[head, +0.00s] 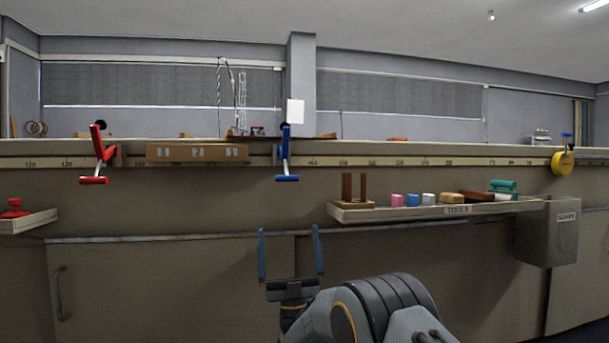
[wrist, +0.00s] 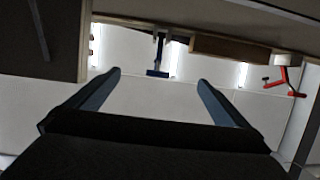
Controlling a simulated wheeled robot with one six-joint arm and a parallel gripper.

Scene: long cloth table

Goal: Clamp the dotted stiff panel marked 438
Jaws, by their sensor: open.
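A blue clamp (head: 286,150) hangs at the table's front edge, its bar handle pointing down; it also shows in the wrist view (wrist: 157,62). A red clamp (head: 99,150) hangs on the same edge further left and shows in the wrist view (wrist: 280,80). No dotted panel marked 438 can be made out; the table top is seen almost edge-on. My gripper (head: 289,232) is open and empty, pointing up, below the blue clamp and apart from it. In the wrist view my gripper (wrist: 160,78) has nothing between its fingers.
A numbered rail (head: 400,161) runs along the table edge. A wooden box marked 1, 2, 3 (head: 197,153) sits between the clamps. A tools tray (head: 400,213) juts out at right, beside a scraps bin (head: 548,232). A yellow tape measure (head: 562,163) hangs far right.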

